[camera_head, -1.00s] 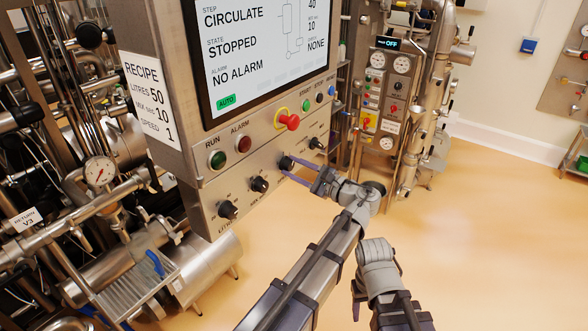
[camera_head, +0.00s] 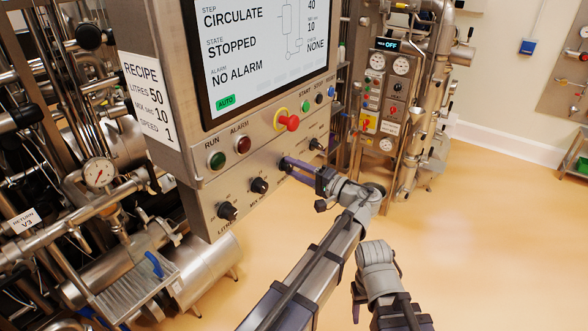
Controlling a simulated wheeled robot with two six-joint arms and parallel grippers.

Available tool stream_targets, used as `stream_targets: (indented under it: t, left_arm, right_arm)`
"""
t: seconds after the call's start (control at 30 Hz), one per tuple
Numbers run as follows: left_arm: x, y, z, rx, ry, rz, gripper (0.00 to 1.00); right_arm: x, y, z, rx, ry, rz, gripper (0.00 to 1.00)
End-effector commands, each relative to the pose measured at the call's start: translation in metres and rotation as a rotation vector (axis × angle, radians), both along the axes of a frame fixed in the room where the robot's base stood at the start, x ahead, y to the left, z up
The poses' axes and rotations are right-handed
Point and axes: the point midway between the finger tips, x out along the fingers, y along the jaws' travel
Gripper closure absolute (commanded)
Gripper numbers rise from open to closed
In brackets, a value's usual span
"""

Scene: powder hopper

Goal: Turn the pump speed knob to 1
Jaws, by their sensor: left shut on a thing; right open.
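The control panel (camera_head: 212,190) has a row of black knobs along its lower face: a litres knob (camera_head: 228,210) at the left, a mix knob (camera_head: 259,185), a third knob at my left gripper and another knob (camera_head: 316,144) at the right. My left gripper (camera_head: 287,164) is shut on the third knob, which its fingers mostly cover. That knob's label and pointer cannot be read, so I cannot tell its setting. My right gripper (camera_head: 356,309) is open and low in front, partly hidden by its own arm, away from the panel.
The recipe label (camera_head: 149,98) reads litres 50, mix 10, speed 1. The screen (camera_head: 262,50) shows circulate, stopped, no alarm. A red emergency button (camera_head: 290,123) sits above the knobs. Pipes and a gauge (camera_head: 98,172) crowd the left.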

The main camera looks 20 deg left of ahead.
Motion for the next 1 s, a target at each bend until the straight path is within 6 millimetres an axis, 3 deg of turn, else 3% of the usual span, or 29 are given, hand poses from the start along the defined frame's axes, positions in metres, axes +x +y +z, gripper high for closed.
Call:
stream_targets:
  t: [0.5, 1.0]
  left_arm:
    - [-0.0012, -0.0007, -0.0013, -0.160, -0.421, 0.003, 1.00]
    - [-0.0018, -0.0005, -0.0014, -0.229, -0.614, 0.006, 1.00]
  right_arm:
    - [0.0000, 0.0000, 0.0006, 0.000, 0.000, 0.000, 0.44]
    - [0.0000, 0.0000, 0.0013, 0.000, 0.000, 0.000, 0.44]
